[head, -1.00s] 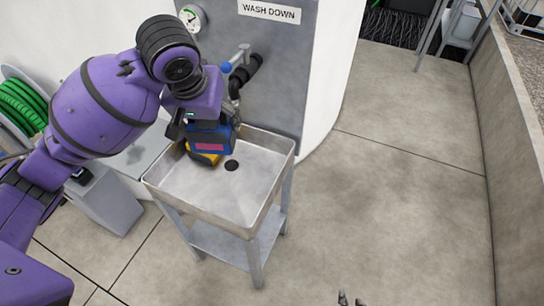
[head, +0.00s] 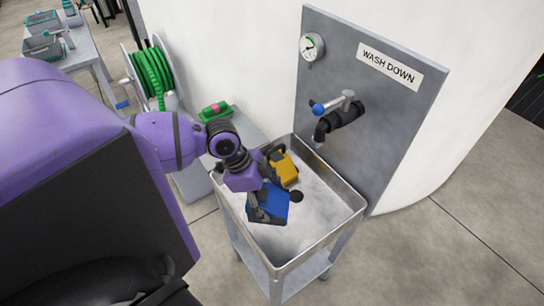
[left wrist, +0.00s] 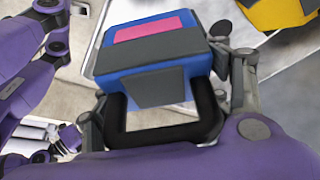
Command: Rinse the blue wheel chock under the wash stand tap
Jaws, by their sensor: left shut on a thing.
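The blue wheel chock (head: 270,205) has a pink label and a dark handle, seen close up in the left wrist view (left wrist: 160,52). My left gripper (head: 258,204) is shut on it, with fingers on both sides of the handle. It holds the chock over the front left part of the wash stand basin (head: 322,240). The tap (head: 339,120), with a black spout and a blue-ended lever, is on the grey back panel, up and right of the chock. The chock is not under the spout. I see no running water. My right gripper is out of view.
A yellow chock (head: 284,168) lies in the basin's back left, near my gripper, by the dark drain (head: 296,196). A green chock-like item (head: 215,111) rests on a grey cabinet behind. A green hose reel (head: 152,72) stands left. The basin's right side is clear.

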